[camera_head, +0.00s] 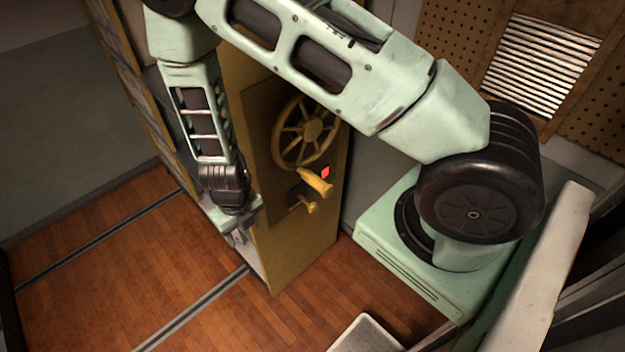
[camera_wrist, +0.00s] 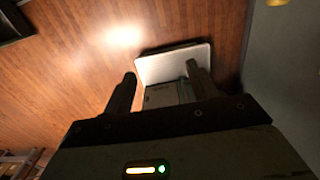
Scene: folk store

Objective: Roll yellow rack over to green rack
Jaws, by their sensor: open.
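The yellow rack (camera_head: 300,240) stands upright in the middle of the head view. Its end panel carries a yellow spoked handwheel (camera_head: 306,132) with a yellow handle (camera_head: 316,182) sticking out below the hub. A red diamond mark sits beside the handle. My gripper (camera_head: 243,238) points down by the rack's left edge, apart from the wheel and handle. In the wrist view its two fingers (camera_wrist: 163,77) are spread, with nothing seen held between them. I cannot make out a green rack for certain.
Metal rails (camera_head: 200,310) cross the wooden floor (camera_head: 110,250). A pegboard (camera_head: 453,50) with a louvred vent is at upper right. Floor left of the rack looks clear.

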